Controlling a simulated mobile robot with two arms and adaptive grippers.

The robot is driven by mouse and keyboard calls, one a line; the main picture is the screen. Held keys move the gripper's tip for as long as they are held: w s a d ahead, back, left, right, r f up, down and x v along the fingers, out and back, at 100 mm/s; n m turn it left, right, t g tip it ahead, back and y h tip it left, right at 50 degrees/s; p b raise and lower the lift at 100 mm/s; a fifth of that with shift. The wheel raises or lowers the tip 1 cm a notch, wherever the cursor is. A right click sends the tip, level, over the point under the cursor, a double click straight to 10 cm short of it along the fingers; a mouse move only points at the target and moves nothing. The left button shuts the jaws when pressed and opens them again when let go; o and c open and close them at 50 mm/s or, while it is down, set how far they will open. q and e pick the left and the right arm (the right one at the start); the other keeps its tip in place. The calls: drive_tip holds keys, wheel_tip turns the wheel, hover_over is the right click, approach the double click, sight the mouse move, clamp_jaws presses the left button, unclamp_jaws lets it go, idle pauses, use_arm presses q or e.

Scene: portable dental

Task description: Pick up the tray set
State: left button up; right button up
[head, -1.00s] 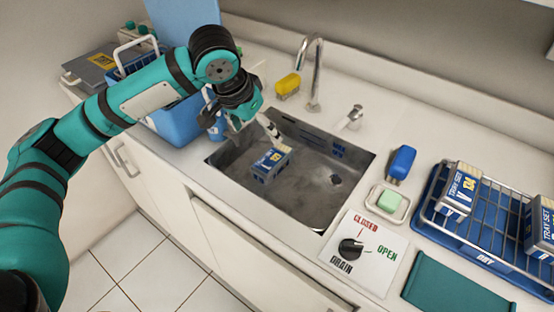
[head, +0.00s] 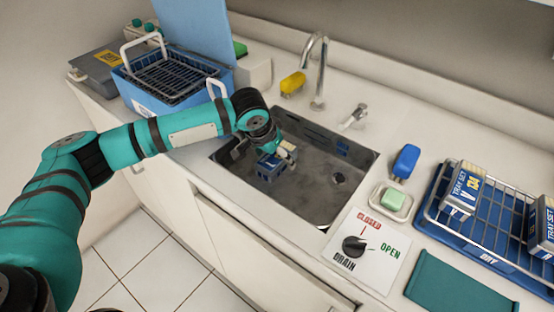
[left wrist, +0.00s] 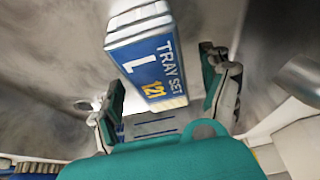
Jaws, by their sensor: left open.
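A blue-and-white tray set (head: 269,170) stands on the floor of the sink (head: 318,188), toward its left side. In the left wrist view the tray set (left wrist: 158,72) carries a blue label reading "TRAY SET L 121". My left gripper (head: 268,152) is open and down in the sink at the tray set. In the left wrist view its two fingers lie on either side of the tray set, with gaps showing. My arm hides part of the tray set in the head view. My right gripper is not in view.
Two more tray sets (head: 465,188) (head: 543,222) stand in the wire drying rack (head: 484,240) at right. A blue bin with a wire basket (head: 165,80) is at left. The faucet (head: 320,72) rises behind the sink. Soap (head: 394,200) and the drain knob (head: 353,246) are nearby.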

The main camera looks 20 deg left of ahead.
use_arm(q)
drive_tip(key=shift+w+d+f, duration=0.15)
drive_tip(key=shift+w+f, duration=0.15)
drive_tip(key=shift+f, duration=0.35)
drive_tip(key=c, duration=1.5)
drive_tip(key=shift+r, duration=0.15)
drive_tip(key=shift+c, duration=0.6)
